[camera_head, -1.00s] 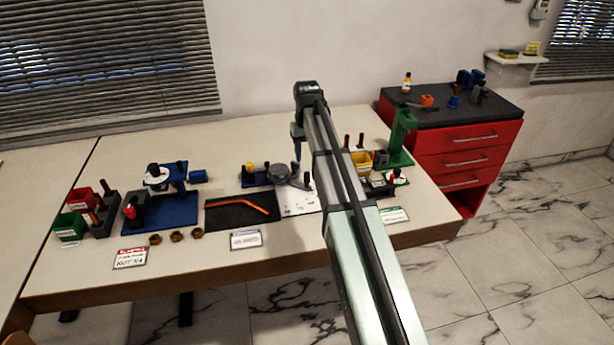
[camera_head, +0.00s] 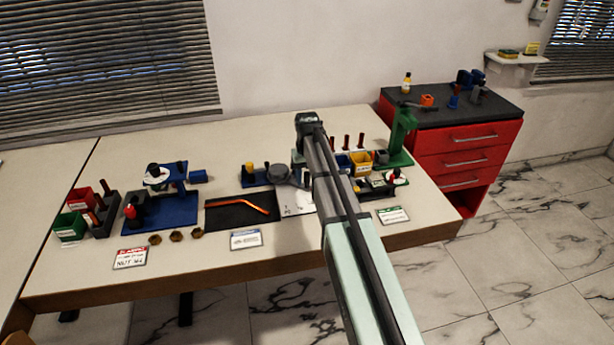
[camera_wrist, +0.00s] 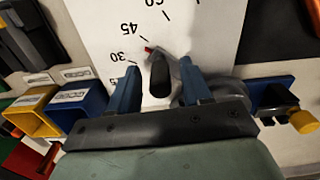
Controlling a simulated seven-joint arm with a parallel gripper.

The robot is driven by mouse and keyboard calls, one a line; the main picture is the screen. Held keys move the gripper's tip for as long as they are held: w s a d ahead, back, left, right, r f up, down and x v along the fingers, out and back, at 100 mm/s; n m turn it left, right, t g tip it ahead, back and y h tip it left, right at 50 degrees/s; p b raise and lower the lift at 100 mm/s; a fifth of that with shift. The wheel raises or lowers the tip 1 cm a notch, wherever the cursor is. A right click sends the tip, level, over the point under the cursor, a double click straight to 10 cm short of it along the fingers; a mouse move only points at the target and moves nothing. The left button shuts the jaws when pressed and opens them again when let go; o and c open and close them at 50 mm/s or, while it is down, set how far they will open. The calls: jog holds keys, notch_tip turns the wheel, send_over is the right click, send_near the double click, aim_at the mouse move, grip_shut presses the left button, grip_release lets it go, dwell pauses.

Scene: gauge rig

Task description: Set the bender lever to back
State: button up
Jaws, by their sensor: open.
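The bender shows in the head view as a grey disc (camera_head: 279,173) on a blue base (camera_head: 257,180), with a white scale plate (camera_head: 297,201) in front. In the wrist view its scale plate (camera_wrist: 100,32) reads 30, 45 and 60. The black lever handle (camera_wrist: 160,77) stands between the blue fingers of my open gripper (camera_wrist: 160,68), with visible gaps on both sides. A small red pointer tip (camera_wrist: 148,49) beside the handle lies near the 45 mark. In the head view my arm hides the lever handle and most of the gripper.
A yellow bin (camera_head: 361,161) and a blue bin (camera_wrist: 86,108) stand close beside the gripper. A green press (camera_head: 402,138) is at the right. A black mat (camera_head: 228,213) with an orange bent rod (camera_head: 250,204) lies left of the plate. The table front is mostly clear.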

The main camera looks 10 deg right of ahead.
grip_shut()
dwell(0.3)
dwell(0.3)
